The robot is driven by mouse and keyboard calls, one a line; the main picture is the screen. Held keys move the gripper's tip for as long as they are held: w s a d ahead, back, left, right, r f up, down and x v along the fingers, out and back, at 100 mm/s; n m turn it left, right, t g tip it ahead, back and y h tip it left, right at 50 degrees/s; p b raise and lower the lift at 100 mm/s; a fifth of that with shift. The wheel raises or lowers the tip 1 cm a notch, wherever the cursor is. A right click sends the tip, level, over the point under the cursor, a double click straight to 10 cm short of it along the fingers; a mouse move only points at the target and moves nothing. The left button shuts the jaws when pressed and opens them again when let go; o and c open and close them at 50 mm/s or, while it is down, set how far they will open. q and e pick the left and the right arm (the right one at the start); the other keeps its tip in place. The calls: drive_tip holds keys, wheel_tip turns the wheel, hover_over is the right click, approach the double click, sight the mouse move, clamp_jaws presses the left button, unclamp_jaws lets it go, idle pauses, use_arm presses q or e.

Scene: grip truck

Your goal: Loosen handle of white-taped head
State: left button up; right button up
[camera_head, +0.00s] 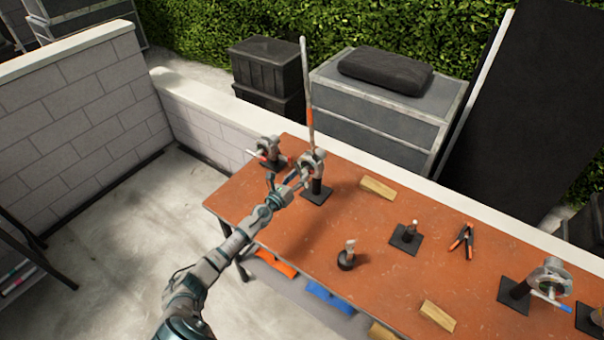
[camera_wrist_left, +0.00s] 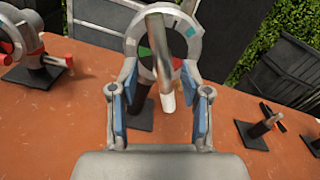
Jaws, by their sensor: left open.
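A grey round grip head (camera_head: 312,163) stands on a black post and square base near the table's back left corner. A long pole (camera_head: 305,80) rises at it. In the left wrist view the head (camera_wrist_left: 160,42) fills the top centre, with coloured patches on its disc. A metal handle (camera_wrist_left: 157,50) with a pale, whitish end crosses in front of the disc and points down between my fingers. My left gripper (camera_head: 294,184) is at this head. It is open in the left wrist view (camera_wrist_left: 158,108), blue pads on either side of the handle end, with visible gaps.
Another head (camera_head: 266,148) with red parts stands close by on the left. A third head (camera_head: 549,277) with a blue-ended handle is at the right. Wooden blocks (camera_head: 378,187), an orange clamp (camera_head: 462,237) and small posts (camera_head: 346,256) lie on the orange table (camera_head: 300,238).

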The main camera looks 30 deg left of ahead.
use_arm(q)
drive_tip(key=shift+w+d, duration=0.25)
drive_tip(key=shift+w, duration=1.05)
clamp_jaws()
drive_tip(key=shift+n, duration=0.4)
drive_tip(key=n, duration=0.3)
drive_tip(key=shift+a+n+p, duration=0.1)
drive_tip(key=shift+n+p, duration=0.2)
drive_tip(key=shift+n, duration=1.8)
